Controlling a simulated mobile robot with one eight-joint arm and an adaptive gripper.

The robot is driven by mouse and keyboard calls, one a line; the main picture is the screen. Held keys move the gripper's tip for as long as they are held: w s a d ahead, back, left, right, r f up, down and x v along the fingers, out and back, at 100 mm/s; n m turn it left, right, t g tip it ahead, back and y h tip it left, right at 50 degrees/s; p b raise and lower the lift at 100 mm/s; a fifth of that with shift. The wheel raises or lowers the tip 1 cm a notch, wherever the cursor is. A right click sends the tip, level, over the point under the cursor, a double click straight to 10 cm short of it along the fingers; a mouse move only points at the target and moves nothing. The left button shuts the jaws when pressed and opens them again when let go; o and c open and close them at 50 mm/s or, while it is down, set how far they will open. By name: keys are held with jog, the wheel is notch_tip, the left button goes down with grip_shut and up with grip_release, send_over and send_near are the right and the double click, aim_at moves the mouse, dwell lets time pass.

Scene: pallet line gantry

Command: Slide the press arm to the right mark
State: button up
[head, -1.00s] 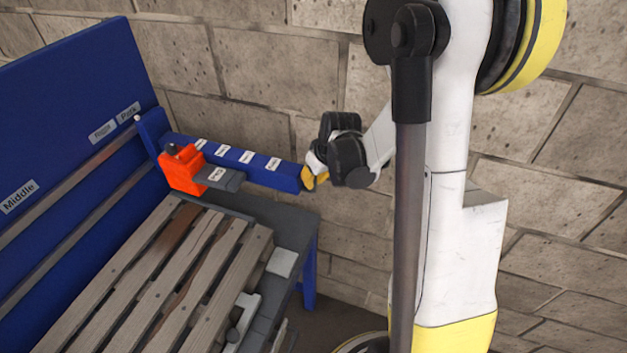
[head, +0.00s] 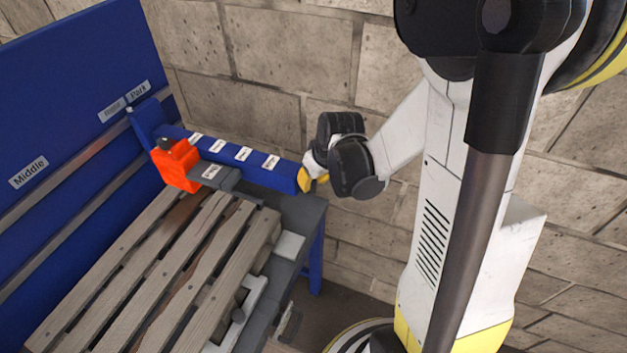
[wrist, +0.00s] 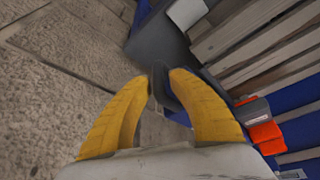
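The press arm (head: 228,155) is a blue beam with several white labels. It reaches out from a rail on the blue back panel, with an orange block (head: 177,165) and a grey labelled piece beside it. Its rail end stands close to the Park label (head: 139,92). Just left of Park is a blurred label that looks like Right (head: 112,110); Middle (head: 29,172) is further left. My gripper (head: 313,180) is at the beam's free end. In the wrist view its yellow fingers (wrist: 158,78) close around a dark handle (wrist: 160,88), partly hidden.
A wooden slatted pallet (head: 165,265) lies on the grey bench below the beam, with small fittings along its near right side. A stone block wall (head: 260,60) stands close behind the bench and my arm. Open floor shows right of the bench.

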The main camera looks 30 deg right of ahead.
jog(key=v, duration=1.2)
jog(key=s+a+f+t+b, duration=0.2)
jog(key=s+a+f+b, duration=0.4)
jog(key=s+a+b, duration=0.3)
jog(key=shift+a+m+t+b, duration=0.35)
jog(key=shift+a+b, duration=0.2)
jog(key=shift+b, duration=0.5)
